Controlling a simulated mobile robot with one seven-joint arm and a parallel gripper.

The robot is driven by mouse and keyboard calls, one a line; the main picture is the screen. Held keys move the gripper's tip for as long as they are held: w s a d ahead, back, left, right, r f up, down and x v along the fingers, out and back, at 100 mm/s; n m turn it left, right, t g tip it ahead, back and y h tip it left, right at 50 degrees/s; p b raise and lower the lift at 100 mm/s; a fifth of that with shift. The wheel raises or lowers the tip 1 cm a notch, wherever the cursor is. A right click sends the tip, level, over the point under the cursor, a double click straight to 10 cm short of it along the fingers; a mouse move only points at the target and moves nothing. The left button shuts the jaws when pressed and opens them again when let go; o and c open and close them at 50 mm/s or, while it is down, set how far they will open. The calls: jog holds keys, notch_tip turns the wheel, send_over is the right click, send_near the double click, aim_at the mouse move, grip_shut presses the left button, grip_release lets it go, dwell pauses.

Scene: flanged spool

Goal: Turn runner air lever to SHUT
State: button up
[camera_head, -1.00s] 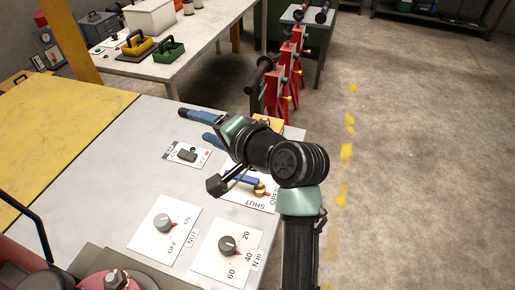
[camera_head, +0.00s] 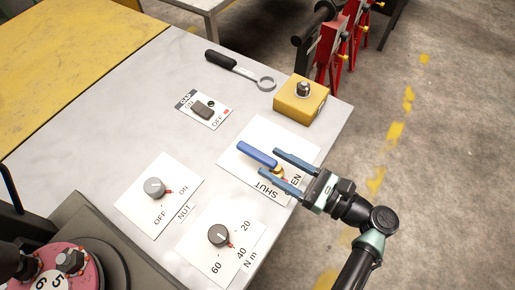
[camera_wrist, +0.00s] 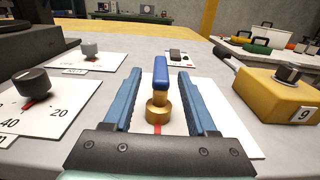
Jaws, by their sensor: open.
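The runner air lever has a blue handle (camera_head: 257,154) on a brass valve body (camera_head: 278,171), mounted on a white plate (camera_head: 241,165) marked SHUT and OPEN. In the head view the handle points to the upper left, away from my gripper. My gripper (camera_head: 276,168) is open, with one blue finger on each side of the brass body. In the wrist view, the lever's blue handle (camera_wrist: 160,72) stands between the open fingers (camera_wrist: 158,88), with a visible gap on both sides. Part of the OPEN lettering is hidden by my gripper.
A yellow block (camera_head: 302,100) with a bolt stands behind the plate, near the bench edge. A ring-ended tool (camera_head: 240,69) lies farther back. A rocker switch (camera_head: 203,108), the NUT knob (camera_head: 154,187) and the N m knob (camera_head: 219,235) sit to the left and front.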

aim_at(257, 153)
jog(key=shift+x, duration=2.8)
grip_shut()
jog(key=shift+d, duration=0.1)
